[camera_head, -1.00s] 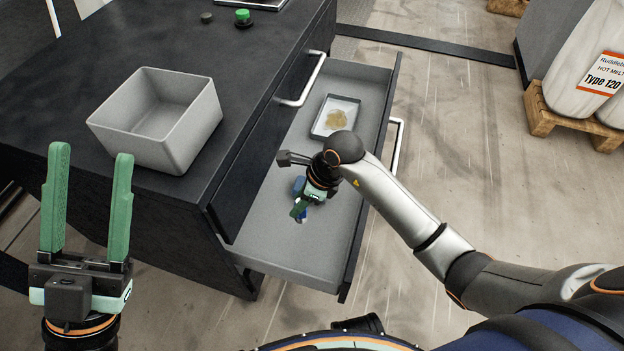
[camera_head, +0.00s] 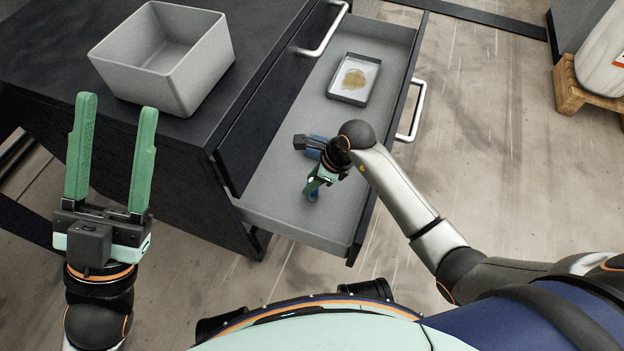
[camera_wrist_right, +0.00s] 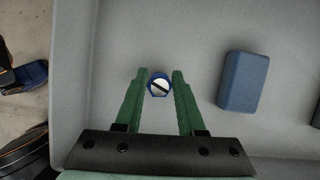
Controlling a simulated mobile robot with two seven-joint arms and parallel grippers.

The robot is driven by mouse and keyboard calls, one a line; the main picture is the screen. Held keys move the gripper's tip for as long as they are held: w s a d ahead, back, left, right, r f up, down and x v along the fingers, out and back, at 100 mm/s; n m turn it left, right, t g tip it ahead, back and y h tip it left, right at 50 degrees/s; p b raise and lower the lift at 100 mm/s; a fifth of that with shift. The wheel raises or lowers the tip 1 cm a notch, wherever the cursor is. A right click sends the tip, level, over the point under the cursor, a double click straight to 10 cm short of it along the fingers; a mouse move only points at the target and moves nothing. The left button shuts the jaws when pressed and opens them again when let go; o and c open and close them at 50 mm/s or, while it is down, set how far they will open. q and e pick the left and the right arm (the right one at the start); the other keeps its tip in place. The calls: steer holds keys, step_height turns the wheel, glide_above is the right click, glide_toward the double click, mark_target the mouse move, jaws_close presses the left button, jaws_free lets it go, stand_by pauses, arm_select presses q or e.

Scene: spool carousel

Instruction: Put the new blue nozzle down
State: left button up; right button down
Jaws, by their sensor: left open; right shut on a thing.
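The blue nozzle (camera_wrist_right: 160,85), with a white round face crossed by a dark slot, sits between the fingertips of my right gripper (camera_wrist_right: 160,80). That gripper is shut on it, inside the open grey drawer (camera_head: 285,215). In the head view the right gripper (camera_head: 314,188) points down into the drawer's near half, and only a little of the nozzle (camera_head: 312,196) shows. Whether the nozzle touches the drawer floor I cannot tell.
A blue block (camera_wrist_right: 243,80) lies in the drawer, right of the nozzle in the wrist view. A small tray (camera_head: 342,95) with a yellowish patch lies at the drawer's far end. A grey bin (camera_head: 150,85) stands on the dark cabinet top. Drawer walls surround the right gripper.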

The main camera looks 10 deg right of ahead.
steer(key=c, duration=0.5)
jaws_free()
steer(key=shift+f, duration=0.1)
